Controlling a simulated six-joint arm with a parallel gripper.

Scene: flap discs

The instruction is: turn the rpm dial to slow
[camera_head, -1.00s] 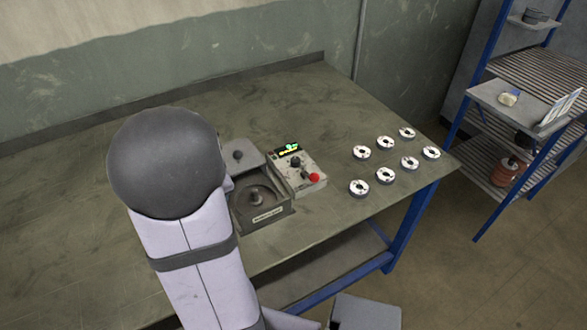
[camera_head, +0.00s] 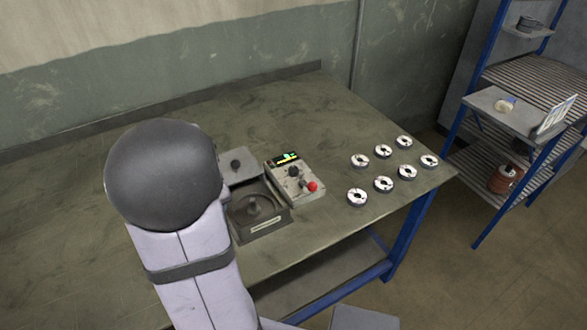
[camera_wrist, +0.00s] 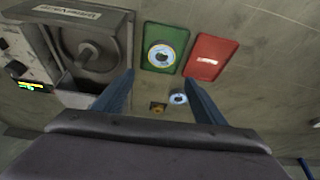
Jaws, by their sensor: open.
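The black rpm dial (camera_head: 292,171) sits on a pale control box (camera_head: 300,191), below its lit display (camera_head: 287,158). A red knob (camera_head: 312,187) is beside the dial. The dial's pointer setting is too small to read. In the wrist view, the display (camera_wrist: 33,87) and a dark knob (camera_wrist: 15,68) show at the left edge. My gripper (camera_wrist: 159,77) is open and empty, with its two blue fingers apart. The control box lies off to the left of the fingers in that view. My gripper is out of sight in the head view.
A dark machine with a spindle (camera_head: 253,207) stands left of the control box. Several flap discs (camera_head: 383,152) lie on the bench to the right. The wrist view shows a green pad (camera_wrist: 147,61) bearing a disc and a red pad (camera_wrist: 210,57). A shelf rack (camera_head: 505,105) stands at right.

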